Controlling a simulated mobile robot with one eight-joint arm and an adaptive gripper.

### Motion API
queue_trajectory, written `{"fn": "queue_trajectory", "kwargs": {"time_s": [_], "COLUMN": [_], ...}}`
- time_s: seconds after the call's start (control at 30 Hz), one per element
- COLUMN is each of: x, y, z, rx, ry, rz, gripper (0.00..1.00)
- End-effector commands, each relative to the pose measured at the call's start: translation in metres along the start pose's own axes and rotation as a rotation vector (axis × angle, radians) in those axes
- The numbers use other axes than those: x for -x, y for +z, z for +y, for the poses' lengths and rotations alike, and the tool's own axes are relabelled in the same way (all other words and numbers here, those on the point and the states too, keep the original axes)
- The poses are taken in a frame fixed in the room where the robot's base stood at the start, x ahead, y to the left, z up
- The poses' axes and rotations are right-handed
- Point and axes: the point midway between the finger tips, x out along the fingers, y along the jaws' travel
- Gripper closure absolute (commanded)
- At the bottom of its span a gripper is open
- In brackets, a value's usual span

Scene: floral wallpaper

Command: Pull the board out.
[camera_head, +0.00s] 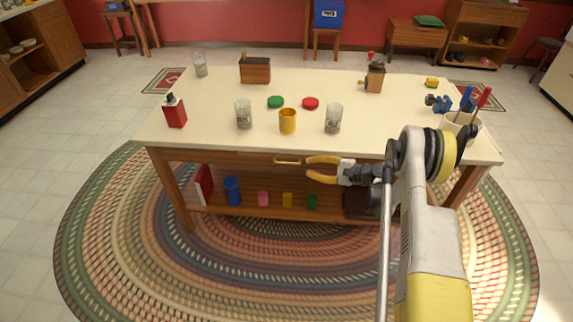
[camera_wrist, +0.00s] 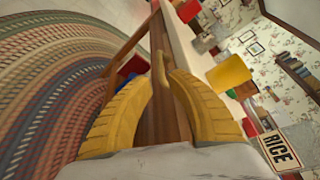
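The wooden table has a brass handle (camera_head: 287,161) on its front edge, under the pale top. It seems to belong to the board, whose face (camera_head: 240,157) lies flush in the front edge. My gripper (camera_head: 310,167) has two yellow fingers spread apart, just right of the handle and in front of the table. In the wrist view my gripper (camera_wrist: 164,80) is open, and the handle (camera_wrist: 159,66) shows just beyond the fingertips. The fingers look clear of it, and nothing is between them.
The tabletop (camera_head: 215,105) holds several glasses, a yellow cup (camera_head: 288,121), a red bottle (camera_head: 175,112) and a utensil crock (camera_head: 455,123) at the right. A lower shelf (camera_head: 245,209) holds a blue canister and small coloured items. The braided rug (camera_head: 270,265) in front is clear.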

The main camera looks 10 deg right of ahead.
Motion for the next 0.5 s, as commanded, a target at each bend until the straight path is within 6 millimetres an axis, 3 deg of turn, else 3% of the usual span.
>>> {"fn": "queue_trajectory", "kwargs": {"time_s": [0.3,0.5], "x": [-0.062,-0.091], "y": [-0.001,-0.001], "z": [0.003,0.002], "rx": [0.002,0.002], "ry": [0.003,0.002], "rz": [-0.002,0.000], "gripper": [0.80,0.80]}}
